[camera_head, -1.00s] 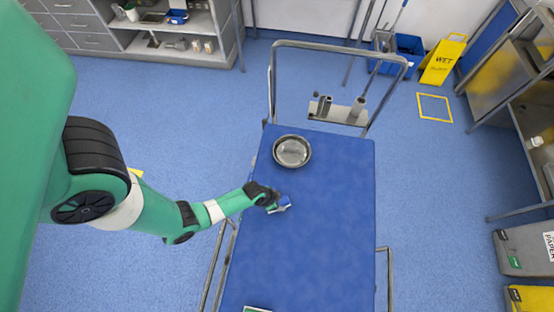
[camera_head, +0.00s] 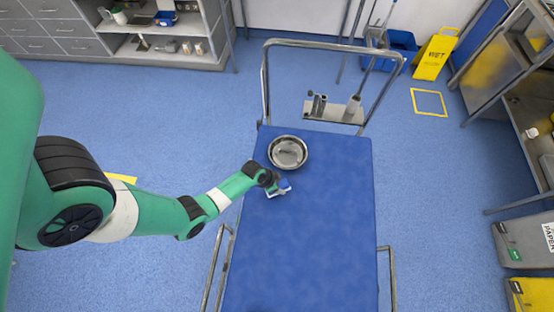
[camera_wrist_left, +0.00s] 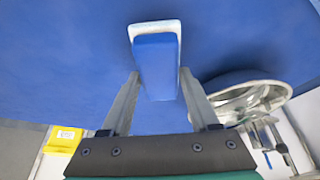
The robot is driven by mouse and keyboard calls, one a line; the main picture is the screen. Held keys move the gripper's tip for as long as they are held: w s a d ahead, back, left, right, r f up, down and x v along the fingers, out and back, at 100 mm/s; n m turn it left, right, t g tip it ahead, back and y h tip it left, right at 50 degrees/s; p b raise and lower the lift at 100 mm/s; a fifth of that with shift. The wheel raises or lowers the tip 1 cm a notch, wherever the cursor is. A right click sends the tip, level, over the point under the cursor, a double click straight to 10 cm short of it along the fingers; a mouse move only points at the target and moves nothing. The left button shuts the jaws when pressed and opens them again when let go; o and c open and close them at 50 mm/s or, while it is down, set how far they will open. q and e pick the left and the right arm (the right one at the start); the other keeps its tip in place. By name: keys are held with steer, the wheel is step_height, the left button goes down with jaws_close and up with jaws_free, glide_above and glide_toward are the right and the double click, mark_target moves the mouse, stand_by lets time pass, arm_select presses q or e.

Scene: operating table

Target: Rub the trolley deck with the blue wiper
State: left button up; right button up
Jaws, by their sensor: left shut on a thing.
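The trolley deck (camera_head: 310,240) is a flat blue surface running down the middle of the head view. My left gripper (camera_head: 275,184) is over its upper left part, just below a round metal bowl. It is shut on the blue wiper (camera_head: 284,187), which has a white edge. In the left wrist view the wiper (camera_wrist_left: 155,60) sticks out between the two fingers (camera_wrist_left: 158,88), its white-rimmed end towards the deck. I cannot tell whether the wiper touches the deck. My right gripper is not in view.
The metal bowl (camera_head: 288,152) stands at the deck's far left, close to my left gripper; it also shows in the left wrist view (camera_wrist_left: 245,100). A metal rail (camera_head: 333,44) rises at the far end. The deck's middle and right are clear.

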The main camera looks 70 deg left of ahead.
arm_select(q)
steer(key=shift+r+p, duration=2.75)
steer(key=shift+r, duration=0.6)
